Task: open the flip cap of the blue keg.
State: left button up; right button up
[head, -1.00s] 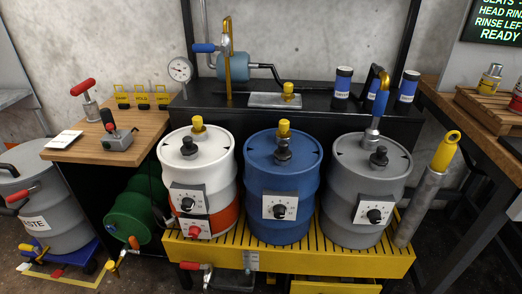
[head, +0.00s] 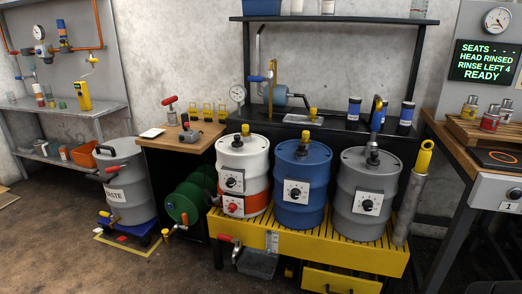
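The blue keg (head: 301,212) stands upright in the middle of the yellow slatted platform (head: 330,253), between a white and orange keg (head: 243,160) and a grey keg (head: 366,182). On the blue keg's top are a yellow cap (head: 313,140) and a black knob (head: 304,153). The cap looks upright, but it is too small to tell whether it is open or shut. A dial plate (head: 296,191) is on the keg's front. Neither of my grippers shows in the head view.
A waste drum (head: 127,180) stands on a blue dolly at the left. A green hose reel (head: 187,200) sits under the wooden bench (head: 165,145). A grey cylinder with a yellow handle (head: 423,160) stands right of the kegs. Brown floor (head: 60,240) is open at front left.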

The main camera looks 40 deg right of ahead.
aim_at(301, 151)
jog(key=z, duration=0.4)
jog(key=i, duration=1.35)
jog(key=z, duration=0.8)
